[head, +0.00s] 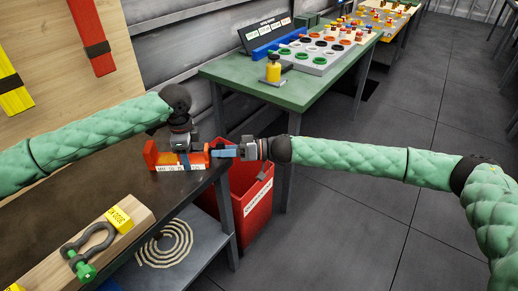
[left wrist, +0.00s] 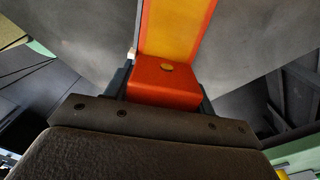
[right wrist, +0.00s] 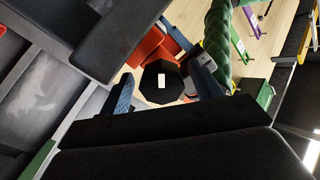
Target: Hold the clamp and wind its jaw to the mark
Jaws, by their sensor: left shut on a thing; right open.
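The orange clamp (head: 160,160) sits at the far right end of the dark workbench, with a white scale strip (head: 172,168) along its near side. My left gripper (head: 184,158) comes down from above and is shut on the clamp's body. In the left wrist view the clamp's orange block (left wrist: 165,82) lies between the fingers. My right gripper (head: 222,151) reaches in from the right at the clamp's right end. In the right wrist view its open fingers stand either side of a dark faceted knob (right wrist: 160,88) with a white mark. The mark on the scale is too small to read.
A shackle (head: 90,250) and yellow tag (head: 120,219) lie on a wooden block (head: 52,272) at the bench front. A red bin (head: 256,205) stands below the clamp's right end. A green table (head: 225,72) with parts stands behind. Floor at right is clear.

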